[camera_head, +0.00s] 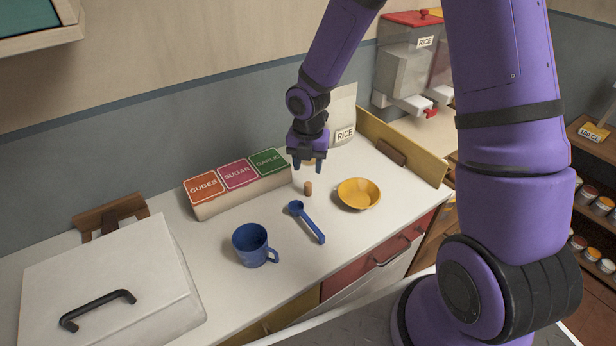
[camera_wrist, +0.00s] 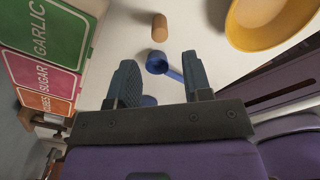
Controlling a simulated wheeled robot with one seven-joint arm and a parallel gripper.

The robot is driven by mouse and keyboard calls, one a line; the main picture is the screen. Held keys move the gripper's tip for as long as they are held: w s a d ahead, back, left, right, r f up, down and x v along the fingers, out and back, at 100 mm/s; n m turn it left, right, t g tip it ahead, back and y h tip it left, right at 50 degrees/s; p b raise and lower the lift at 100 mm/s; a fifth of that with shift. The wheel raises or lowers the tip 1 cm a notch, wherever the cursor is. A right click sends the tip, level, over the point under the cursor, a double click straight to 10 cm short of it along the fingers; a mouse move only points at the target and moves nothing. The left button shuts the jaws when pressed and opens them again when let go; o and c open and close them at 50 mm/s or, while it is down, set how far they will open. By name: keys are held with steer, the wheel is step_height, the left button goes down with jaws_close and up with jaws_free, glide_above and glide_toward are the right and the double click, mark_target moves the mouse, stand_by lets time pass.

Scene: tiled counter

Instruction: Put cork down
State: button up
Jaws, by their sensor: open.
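The cork (camera_head: 308,188) is a small brown cylinder on the white counter, between the blue scoop and the labelled boxes. It also shows in the wrist view (camera_wrist: 159,27), beyond my fingertips and apart from them. My gripper (camera_head: 306,166) is open and empty, above the counter just behind the cork. In the wrist view its two fingers (camera_wrist: 158,80) are spread with nothing between them but the counter and part of the blue scoop below.
A blue scoop (camera_head: 309,222), blue mug (camera_head: 251,245) and yellow bowl (camera_head: 358,194) stand near the cork. The labelled boxes (camera_head: 240,183) are behind left, a rice bag (camera_head: 342,115) behind. A large white lidded box (camera_head: 110,285) fills the left. Counter between them is clear.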

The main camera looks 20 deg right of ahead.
step_height(320, 180, up, 6)
step_height(320, 180, up, 8)
steer(key=m+t+h, duration=0.1)
steer(key=m, duration=0.5)
glide_above(308, 184)
steer(key=s+d, duration=0.3)
steer(key=s+d+r+m+t, duration=0.2)
steer(key=s+r+m, duration=0.5)
steer(key=r+m, duration=0.15)
steer(key=s+d+r+m+t, duration=0.1)
steer(key=s+r+m, duration=0.3)
steer(key=s+m, duration=0.3)
steer(key=s+d+r+m+t+y, duration=0.1)
steer(key=s+r+m, duration=0.4)
steer(key=s+m, duration=0.2)
steer(key=shift+s+m, duration=0.35)
steer(key=shift+s, duration=0.15)
